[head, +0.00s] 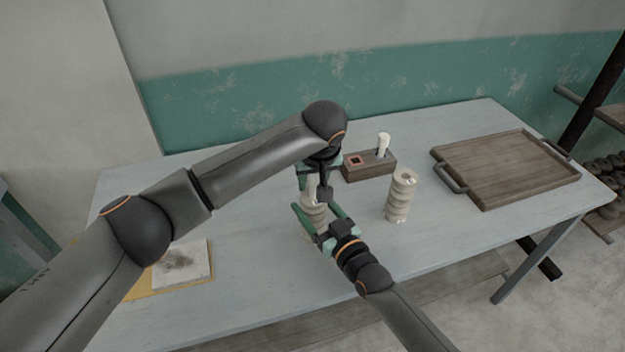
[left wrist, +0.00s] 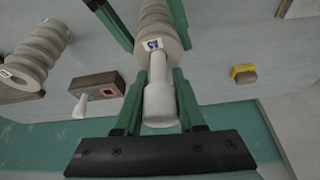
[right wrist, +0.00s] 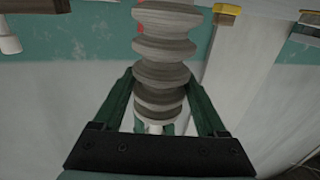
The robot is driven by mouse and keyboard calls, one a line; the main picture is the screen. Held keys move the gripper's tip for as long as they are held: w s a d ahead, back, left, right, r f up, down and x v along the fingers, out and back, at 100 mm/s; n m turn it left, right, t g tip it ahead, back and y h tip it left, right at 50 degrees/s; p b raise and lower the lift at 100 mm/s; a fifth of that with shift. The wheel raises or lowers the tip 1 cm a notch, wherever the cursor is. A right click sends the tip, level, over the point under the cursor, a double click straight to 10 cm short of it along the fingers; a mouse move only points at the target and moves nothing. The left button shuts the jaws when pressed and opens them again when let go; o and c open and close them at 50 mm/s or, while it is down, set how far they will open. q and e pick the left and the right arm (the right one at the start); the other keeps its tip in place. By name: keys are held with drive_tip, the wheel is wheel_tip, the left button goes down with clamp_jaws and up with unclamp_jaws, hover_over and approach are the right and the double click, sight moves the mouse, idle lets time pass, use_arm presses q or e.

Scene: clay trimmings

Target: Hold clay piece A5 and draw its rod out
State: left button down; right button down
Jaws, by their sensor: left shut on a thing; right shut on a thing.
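Clay piece A5 (head: 315,212) is a pale ribbed column standing upright on the table, partly hidden by my grippers. My left gripper (head: 312,180) is above, shut on the white knob of the rod (left wrist: 160,100). A narrower neck of the rod shows between knob and clay; its lower part is hidden.
Another ribbed clay piece (head: 400,198) stands close to the right. Behind is a wooden block (head: 370,170) with a red-rimmed square hole and a white-handled rod (head: 383,143) upright. A wooden tray (head: 500,168) lies right, a speckled sheet (head: 182,264) front left.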

use_arm(q)
drive_tip(key=shift+r, duration=1.1)
idle(0.8)
drive_tip(key=shift+r, duration=2.4)
use_arm(e)
unclamp_jaws()
drive_tip(key=shift+s, duration=0.1)
